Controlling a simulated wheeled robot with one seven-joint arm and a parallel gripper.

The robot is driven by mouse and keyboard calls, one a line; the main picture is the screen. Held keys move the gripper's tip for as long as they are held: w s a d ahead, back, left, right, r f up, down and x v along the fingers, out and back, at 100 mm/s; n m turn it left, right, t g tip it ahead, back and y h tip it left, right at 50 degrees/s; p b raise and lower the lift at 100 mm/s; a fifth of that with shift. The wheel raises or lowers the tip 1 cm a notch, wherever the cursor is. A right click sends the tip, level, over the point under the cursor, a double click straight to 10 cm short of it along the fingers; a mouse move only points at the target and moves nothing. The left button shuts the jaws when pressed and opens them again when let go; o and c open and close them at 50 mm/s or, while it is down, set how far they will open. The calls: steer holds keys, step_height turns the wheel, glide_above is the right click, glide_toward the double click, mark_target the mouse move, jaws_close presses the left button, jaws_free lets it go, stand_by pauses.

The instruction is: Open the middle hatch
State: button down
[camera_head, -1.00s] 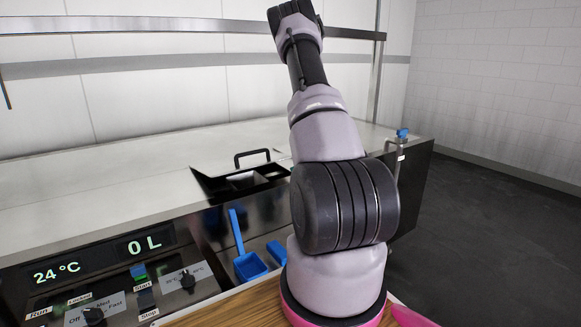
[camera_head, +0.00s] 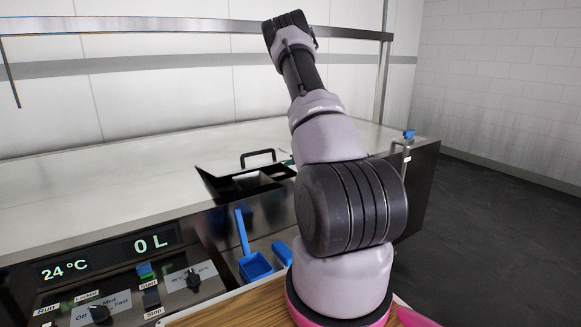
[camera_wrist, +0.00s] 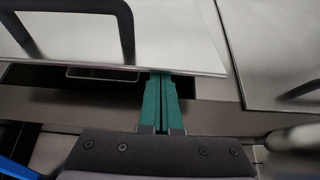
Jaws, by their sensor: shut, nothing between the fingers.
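A shiny metal hatch lid (camera_wrist: 175,35) with a black handle (camera_wrist: 128,30) fills the upper left of the wrist view. I cannot tell for sure that it is the middle hatch. A dark gap with a metal rim inside shows along its near edge. My gripper (camera_wrist: 161,78) has teal fingers pressed together and empty. Its fingertips are at the lid's near edge; whether they touch it or reach under it is unclear. In the head view, a black handle (camera_head: 258,153) stands behind a dark opening (camera_head: 246,183) in the counter top.
Another metal lid (camera_wrist: 275,45) with a dark handle lies at right in the wrist view. The control panel (camera_head: 120,275), a blue scoop (camera_head: 254,266) and a blue-topped tap (camera_head: 407,137) are along the counter front. The counter top (camera_head: 110,180) at left is clear.

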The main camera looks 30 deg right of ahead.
steer(key=shift+w+r, duration=0.2)
steer(key=shift+r, duration=0.5)
steer(key=w+r+g, duration=0.1)
steer(key=w+r, duration=0.8)
steer(key=r, duration=0.3)
steer(key=w+r+g, duration=0.1)
steer(key=w+r, duration=0.8)
steer(key=r, duration=0.3)
steer(key=shift+a+r+g, duration=0.15)
steer(key=shift+a+g, duration=0.15)
steer(key=shift+g, duration=0.1)
steer(key=shift+w, duration=0.1)
